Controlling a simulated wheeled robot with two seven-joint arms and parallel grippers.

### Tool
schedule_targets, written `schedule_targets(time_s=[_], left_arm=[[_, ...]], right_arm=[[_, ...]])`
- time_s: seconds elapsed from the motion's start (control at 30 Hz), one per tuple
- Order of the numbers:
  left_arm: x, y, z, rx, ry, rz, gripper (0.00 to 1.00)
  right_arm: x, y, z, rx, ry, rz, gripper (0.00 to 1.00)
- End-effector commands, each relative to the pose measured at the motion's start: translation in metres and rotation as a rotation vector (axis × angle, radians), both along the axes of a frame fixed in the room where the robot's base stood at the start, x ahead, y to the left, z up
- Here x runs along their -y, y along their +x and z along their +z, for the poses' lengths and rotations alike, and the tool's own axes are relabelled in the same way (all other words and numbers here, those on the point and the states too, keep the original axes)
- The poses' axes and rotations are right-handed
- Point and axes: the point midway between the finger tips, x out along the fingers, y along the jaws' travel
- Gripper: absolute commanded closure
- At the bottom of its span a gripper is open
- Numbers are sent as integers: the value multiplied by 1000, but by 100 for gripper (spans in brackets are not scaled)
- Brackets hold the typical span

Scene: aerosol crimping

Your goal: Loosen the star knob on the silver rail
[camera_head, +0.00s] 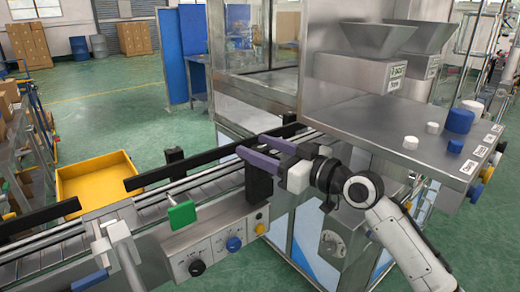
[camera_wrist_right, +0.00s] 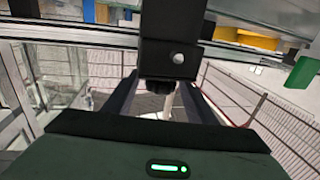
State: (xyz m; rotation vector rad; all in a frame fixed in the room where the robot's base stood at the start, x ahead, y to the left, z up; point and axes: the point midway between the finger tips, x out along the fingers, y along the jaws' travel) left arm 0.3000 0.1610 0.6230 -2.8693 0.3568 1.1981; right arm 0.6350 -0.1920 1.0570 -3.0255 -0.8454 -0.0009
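My right gripper (camera_head: 253,146) reaches in from the right, with two purple fingers set apart around the upper part of a black block (camera_head: 258,185) at the conveyor's silver rail (camera_head: 213,186). In the right wrist view, a dark knob (camera_wrist_right: 157,92) sits between the fingers (camera_wrist_right: 160,85), below a black bracket (camera_wrist_right: 170,35) with a round screw. I take this for the star knob; its shape is mostly hidden, and I cannot tell whether the fingers touch it.
A green block (camera_head: 182,214) and a control panel with a blue knob (camera_head: 234,244) stand near the rail. A steel shelf (camera_head: 410,125) with white and blue caps lies right of my right gripper. A yellow bin (camera_head: 95,181) stands behind the conveyor.

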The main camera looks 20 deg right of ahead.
Motion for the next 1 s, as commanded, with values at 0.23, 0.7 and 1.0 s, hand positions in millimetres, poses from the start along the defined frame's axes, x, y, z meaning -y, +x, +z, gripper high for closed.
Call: schedule_targets(time_s=[0.23,0.7,1.0], left_arm=[[-2,-2,-4,-8,2,3,52],[-2,-1,-14,-11,6,1,52],[3,-1,-12,-7,1,-5,52]], right_arm=[[0,0,-1,0,0,0,49],[32,-52,-3,-2,-3,-2,49],[39,-65,0,0,0,0,49]])
